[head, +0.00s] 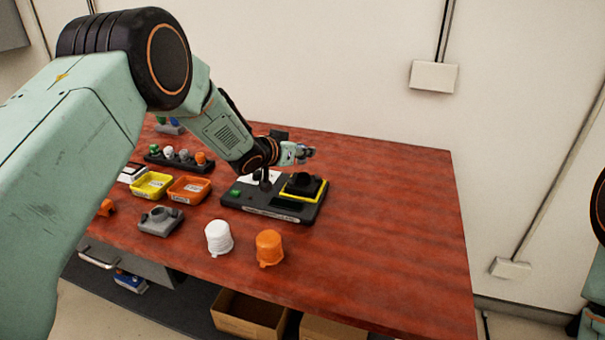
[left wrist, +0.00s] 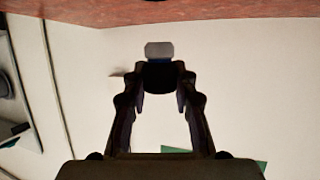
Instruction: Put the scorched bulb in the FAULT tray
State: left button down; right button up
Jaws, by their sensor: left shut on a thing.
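My left gripper (head: 297,153) is above the black test stand on the red table. In the left wrist view, its fingers (left wrist: 161,84) are shut on a small bulb-like thing (left wrist: 158,50) with a pale grey end and a blue band. Its lower part is dark between the fingertips, and I cannot tell whether it is scorched. A yellow tray (head: 139,188) and an orange tray (head: 177,198) stand side by side to the left, with labels too small to read. I cannot tell which is FAULT. My right gripper is out of view.
The black stand (head: 232,202) carries a yellow-edged block (head: 302,187) and a green button. A rack (head: 178,164) with several coloured pieces is behind the trays. A grey fixture (head: 158,222), a white cap (head: 218,238) and an orange cap (head: 269,248) stand in front. The table's right side is clear.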

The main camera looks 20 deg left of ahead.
pick_arm(q)
jog(key=f, duration=0.5)
jog(key=shift+d, duration=0.25)
jog(key=shift+w+a+f, duration=0.1)
jog(key=shift+a+f, duration=0.1)
jog(key=shift+f, duration=0.25)
jog(key=shift+d, duration=0.1)
jog(key=c, duration=1.5)
grip_release()
jog(key=o, duration=0.4)
jog(key=shift+f, duration=0.1)
jog(key=shift+o, duration=0.2)
